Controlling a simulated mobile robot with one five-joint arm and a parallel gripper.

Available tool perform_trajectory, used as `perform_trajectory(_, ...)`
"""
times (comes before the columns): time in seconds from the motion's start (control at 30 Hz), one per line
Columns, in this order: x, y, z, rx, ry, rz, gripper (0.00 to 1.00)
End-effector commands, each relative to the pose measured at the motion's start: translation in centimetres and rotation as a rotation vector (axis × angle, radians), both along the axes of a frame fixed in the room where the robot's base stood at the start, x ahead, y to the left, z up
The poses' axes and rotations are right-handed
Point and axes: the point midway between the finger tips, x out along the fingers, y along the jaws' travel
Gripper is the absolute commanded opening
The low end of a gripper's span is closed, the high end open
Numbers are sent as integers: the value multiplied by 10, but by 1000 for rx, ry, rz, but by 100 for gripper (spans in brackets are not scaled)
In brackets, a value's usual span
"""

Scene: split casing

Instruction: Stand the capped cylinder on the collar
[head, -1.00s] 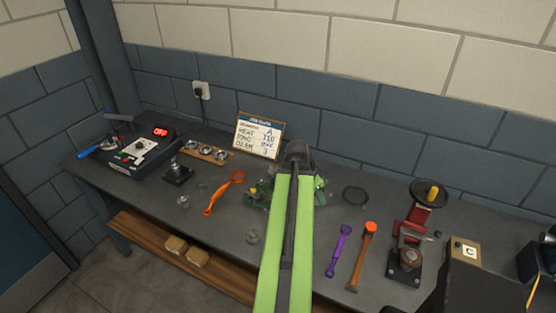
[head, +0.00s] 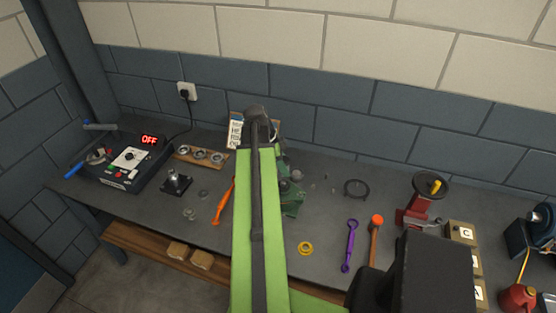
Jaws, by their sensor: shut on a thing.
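My green arm reaches up the middle of the head view, and its dark far joint stands in front of the job board. My gripper's jaws are hidden behind the arm, so I cannot see what they hold. I cannot make out a capped cylinder. No collar is certain: a flat dark ring (head: 356,188) lies on the bench right of the arm, and a small yellow ring (head: 305,248) lies nearer the front edge. A green vise-like fixture (head: 292,192) is partly hidden behind the arm.
Left are a control box (head: 128,160) reading OFF, a black-based post (head: 177,182) and a wooden ring rack (head: 200,154). An orange tool (head: 223,204) lies beside my arm. Right are a purple wrench (head: 350,245), an orange-headed mallet (head: 376,235) and a red hand-wheel device (head: 418,212).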

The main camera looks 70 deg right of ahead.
Motion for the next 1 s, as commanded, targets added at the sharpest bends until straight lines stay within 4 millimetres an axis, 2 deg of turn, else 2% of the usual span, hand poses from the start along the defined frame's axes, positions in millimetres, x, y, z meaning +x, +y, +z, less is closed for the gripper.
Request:
perform_trajectory(0.27,-1,-1,-14,0,0,0,0)
perform_trajectory(0.53,-2,-1,-41,0,0,0,0)
perform_trajectory(0.6,-2,-1,-36,0,0,0,0)
perform_trajectory(1.0,-3,-1,-35,0,0,0,0)
